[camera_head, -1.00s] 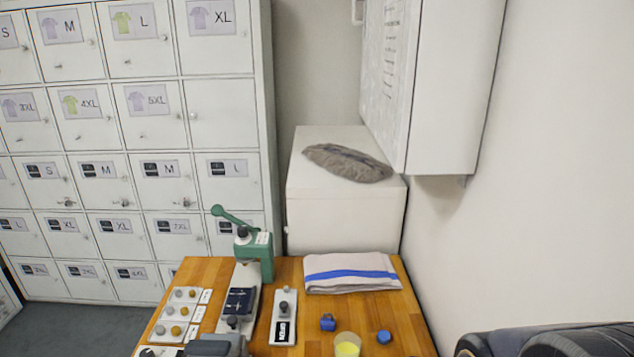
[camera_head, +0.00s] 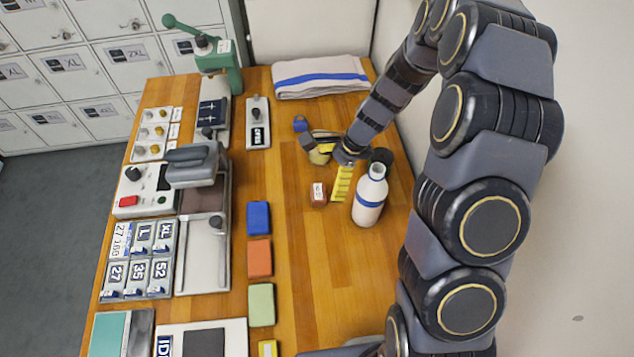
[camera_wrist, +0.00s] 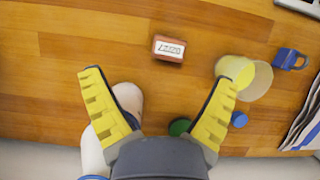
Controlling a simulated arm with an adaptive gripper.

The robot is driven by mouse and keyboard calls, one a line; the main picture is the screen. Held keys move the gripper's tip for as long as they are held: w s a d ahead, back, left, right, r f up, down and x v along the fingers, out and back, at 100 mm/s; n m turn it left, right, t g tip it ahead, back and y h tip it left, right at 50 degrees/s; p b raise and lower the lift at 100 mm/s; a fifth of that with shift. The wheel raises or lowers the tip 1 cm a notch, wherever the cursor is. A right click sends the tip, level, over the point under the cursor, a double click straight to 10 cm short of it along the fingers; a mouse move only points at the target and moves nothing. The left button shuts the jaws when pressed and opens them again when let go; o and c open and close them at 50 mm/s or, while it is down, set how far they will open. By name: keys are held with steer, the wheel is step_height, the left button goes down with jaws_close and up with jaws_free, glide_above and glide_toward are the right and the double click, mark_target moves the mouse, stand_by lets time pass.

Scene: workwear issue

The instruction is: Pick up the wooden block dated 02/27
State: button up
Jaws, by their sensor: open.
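The wooden block (camera_head: 318,194) is small and reddish-brown, with a white label on top, and lies on the wooden table left of the white bottle. In the wrist view the block (camera_wrist: 168,49) lies beyond my fingertips, apart from them. Its label is small, with digits that look like 02/27. My gripper (camera_head: 325,163) is low over the table, just behind the block in the head view.
A white bottle (camera_head: 369,197) with a blue band stands close by one finger. A clear cup with yellow contents (camera_wrist: 257,82) is beside the other finger. A blue padlock (camera_wrist: 290,59) and a blue cap (camera_wrist: 239,119) are near.

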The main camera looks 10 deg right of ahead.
mark_target(319, 191)
steer(key=shift+w+d+f+m, duration=0.2)
steer(key=shift+f+m, duration=0.1)
steer(key=shift+f, duration=0.3)
steer(key=shift+w+d+f+m, duration=0.2)
steer(key=shift+f+m, duration=0.1)
steer(key=shift+f, duration=0.25)
steer(key=x, duration=0.5)
steer(key=w+x, duration=0.1)
steer(key=x, duration=0.1)
steer(key=shift+a+f, duration=0.15)
steer(key=shift+f, duration=0.25)
steer(key=c, duration=1.1)
